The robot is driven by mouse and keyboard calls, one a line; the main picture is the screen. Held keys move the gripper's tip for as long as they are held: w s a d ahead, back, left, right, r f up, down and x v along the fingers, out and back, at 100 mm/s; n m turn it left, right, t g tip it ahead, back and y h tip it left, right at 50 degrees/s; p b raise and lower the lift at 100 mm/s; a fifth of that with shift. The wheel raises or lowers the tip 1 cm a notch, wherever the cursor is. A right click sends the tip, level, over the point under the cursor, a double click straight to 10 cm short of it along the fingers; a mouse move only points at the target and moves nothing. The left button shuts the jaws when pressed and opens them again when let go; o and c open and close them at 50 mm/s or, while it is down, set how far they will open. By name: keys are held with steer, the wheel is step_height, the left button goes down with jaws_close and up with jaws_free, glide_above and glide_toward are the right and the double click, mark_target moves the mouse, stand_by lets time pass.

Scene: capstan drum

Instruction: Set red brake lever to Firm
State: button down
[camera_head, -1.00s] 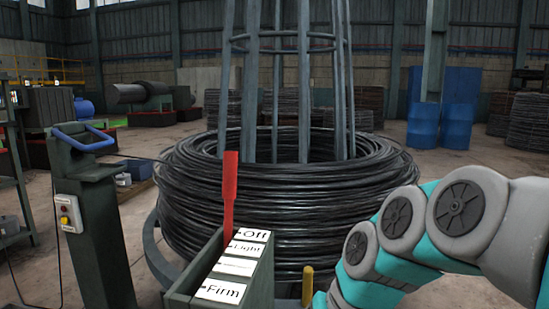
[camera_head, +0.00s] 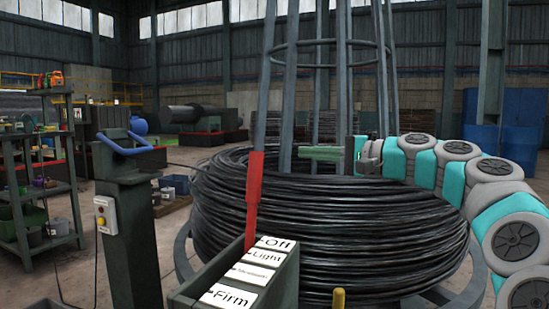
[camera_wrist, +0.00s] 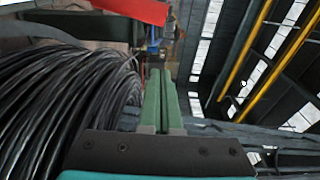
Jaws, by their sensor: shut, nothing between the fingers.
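The red brake lever (camera_head: 253,195) stands nearly upright in its grey-green box (camera_head: 287,284), at the far end beside the Off (camera_head: 277,244) and Light (camera_head: 265,256) labels. I cannot tell exactly which label it lines up with. The Firm label (camera_head: 230,297) is at the near end. My gripper (camera_head: 302,153) is shut and empty, its green fingers pointing left above the wire coil. It is to the right of the lever's top and apart from it. In the wrist view, the fingers (camera_wrist: 160,72) are together, and part of the red lever (camera_wrist: 133,9) shows at the top edge.
The large black wire coil (camera_head: 340,225) surrounds grey upright bars behind the lever box. A post with a blue handle (camera_head: 125,146) and a button box (camera_head: 105,215) stands left. A yellow peg (camera_head: 338,299) is right of the lever box. Shelves (camera_head: 35,190) stand far left.

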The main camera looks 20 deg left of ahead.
steer(key=x, duration=1)
steer(key=s, duration=0.1)
steer(key=s+b, duration=0.1)
steer(key=s, duration=0.1)
steer(key=shift+s+d+r, duration=0.15)
steer(key=shift+s+d, duration=0.1)
steer(key=shift+s, duration=0.1)
steer(key=shift+s, duration=0.1)
stand_by(0.3)
